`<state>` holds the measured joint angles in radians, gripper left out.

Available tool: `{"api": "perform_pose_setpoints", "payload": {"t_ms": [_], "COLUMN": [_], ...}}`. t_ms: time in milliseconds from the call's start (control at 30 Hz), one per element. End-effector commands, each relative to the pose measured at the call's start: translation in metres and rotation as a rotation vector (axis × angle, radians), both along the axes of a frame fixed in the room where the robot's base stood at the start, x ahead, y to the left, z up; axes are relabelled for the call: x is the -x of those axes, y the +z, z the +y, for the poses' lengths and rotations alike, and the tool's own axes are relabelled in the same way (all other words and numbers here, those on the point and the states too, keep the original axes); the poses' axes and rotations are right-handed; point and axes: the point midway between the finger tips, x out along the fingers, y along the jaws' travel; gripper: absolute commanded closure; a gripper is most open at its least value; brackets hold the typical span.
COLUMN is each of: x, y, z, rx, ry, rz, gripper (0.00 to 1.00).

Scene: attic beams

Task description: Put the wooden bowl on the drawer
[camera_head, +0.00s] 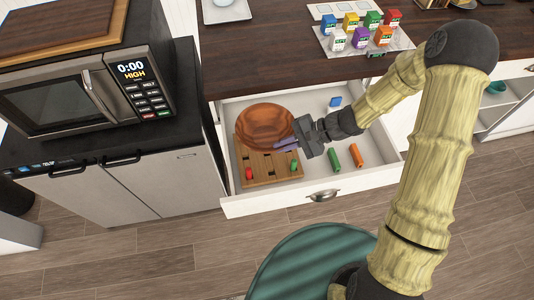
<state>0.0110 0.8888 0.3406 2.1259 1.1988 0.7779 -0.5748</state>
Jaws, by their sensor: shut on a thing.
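A round brown wooden bowl (263,124) is at the left part of the open white drawer (345,183), over a wooden board with slots. My gripper (287,143) is shut on the right rim of the wooden bowl. From this view I cannot tell whether the bowl touches the board or hangs a little above it. The gripper reaches in from the right, and my arm covers part of the drawer's right side.
The slotted board (258,170) has small red and green pieces. A green block (334,159), an orange block (356,156) and a blue block (335,102) lie in the drawer. The dark countertop (270,60) above holds colored boxes (360,37). A microwave (88,92) stands left.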

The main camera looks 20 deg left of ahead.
Motion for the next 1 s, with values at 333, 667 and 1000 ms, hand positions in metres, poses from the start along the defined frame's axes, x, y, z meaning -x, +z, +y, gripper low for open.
{"api": "perform_pose_setpoints", "payload": {"t_ms": [333, 667, 1000], "x": [0.001, -0.001, 0.0], "y": [-0.035, -0.058, -0.073], "z": [0.001, 0.0, 0.0], "rx": [-0.001, -0.002, -0.001], "ry": [-0.001, -0.001, 0.0], "rz": [0.006, -0.001, 0.003], "gripper": [1.0, 1.0, 1.0]}}
